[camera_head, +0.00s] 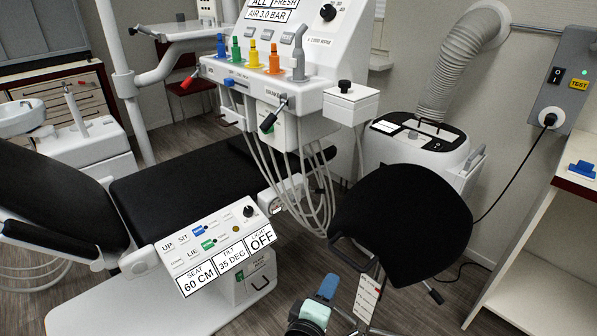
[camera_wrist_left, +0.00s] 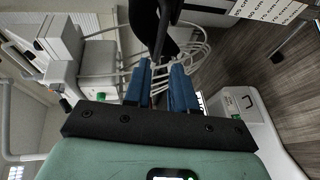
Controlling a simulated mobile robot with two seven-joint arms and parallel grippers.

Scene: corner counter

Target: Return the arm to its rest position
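My left gripper (camera_head: 328,284) shows at the bottom edge of the head view, with blue fingers and a pale green body. It is low, in front of the black stool (camera_head: 405,225) and right of the dental chair's control box (camera_head: 220,247). In the left wrist view the two blue fingers of the left gripper (camera_wrist_left: 161,84) stand apart with a gap between them. I see nothing held there; a dark bar shows beyond the gap. The rest of my left arm is out of the head view. My right gripper is in neither view.
The dental chair (camera_head: 180,190) is at left. Hoses hang from the instrument unit (camera_head: 275,85) at the centre. A white suction unit (camera_head: 415,150) stands behind the stool. A shelf unit (camera_head: 560,240) is at right. A tag (camera_head: 366,298) hangs near my left gripper. Some floor is bare.

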